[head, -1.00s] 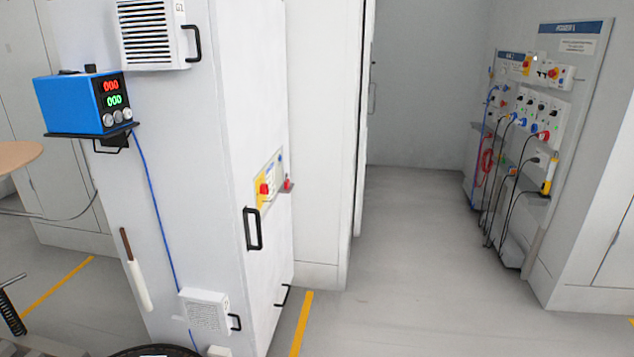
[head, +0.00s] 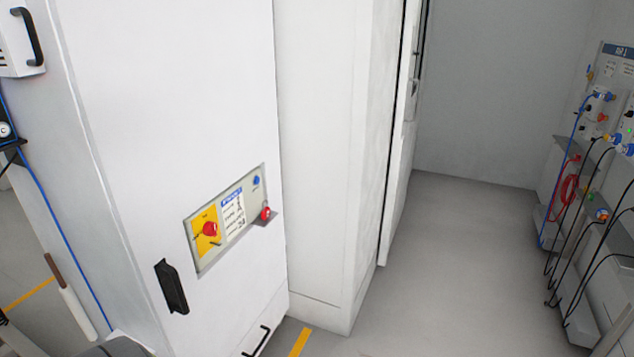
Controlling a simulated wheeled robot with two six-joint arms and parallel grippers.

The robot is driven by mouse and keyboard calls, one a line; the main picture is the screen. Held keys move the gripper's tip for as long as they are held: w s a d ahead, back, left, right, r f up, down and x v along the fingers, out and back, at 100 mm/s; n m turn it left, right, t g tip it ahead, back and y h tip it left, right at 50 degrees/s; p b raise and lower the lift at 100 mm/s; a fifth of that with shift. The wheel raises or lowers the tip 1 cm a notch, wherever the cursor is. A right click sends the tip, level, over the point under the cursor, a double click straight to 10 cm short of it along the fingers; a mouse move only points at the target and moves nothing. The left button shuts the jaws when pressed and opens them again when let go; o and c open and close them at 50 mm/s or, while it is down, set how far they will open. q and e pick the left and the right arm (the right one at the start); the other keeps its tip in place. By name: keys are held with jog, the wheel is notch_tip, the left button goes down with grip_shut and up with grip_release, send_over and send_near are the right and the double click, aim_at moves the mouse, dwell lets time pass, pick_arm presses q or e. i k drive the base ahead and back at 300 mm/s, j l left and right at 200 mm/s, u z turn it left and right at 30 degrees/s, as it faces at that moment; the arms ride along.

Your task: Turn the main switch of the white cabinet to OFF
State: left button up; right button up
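The white cabinet (head: 190,95) stands at the left of the head view. On its door is a slanted-looking panel with a label and a yellow plate. The main switch (head: 209,230), a red knob, sits on that yellow plate; its markings are too small to read. A small blue button or lamp (head: 256,181) is at the panel's upper right. A red item (head: 265,213) sits on a small ledge at its lower right. Neither of my grippers shows in this view.
A black door handle (head: 171,287) sticks out below the panel, and another (head: 258,341) is lower down. A blue cable (head: 62,240) hangs on the cabinet's left side. Wall panels with cables (head: 600,150) stand at the right. Grey floor (head: 450,270) between is clear.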

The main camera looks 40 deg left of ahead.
aim_at(209, 228)
jog(key=i+l+u, duration=0.1)
jog(key=i+u, duration=0.4)
jog(key=i+l+u, duration=0.25)
jog(key=i+u, duration=0.2)
jog(key=i+l+u, duration=0.3)
jog(key=u, duration=0.2)
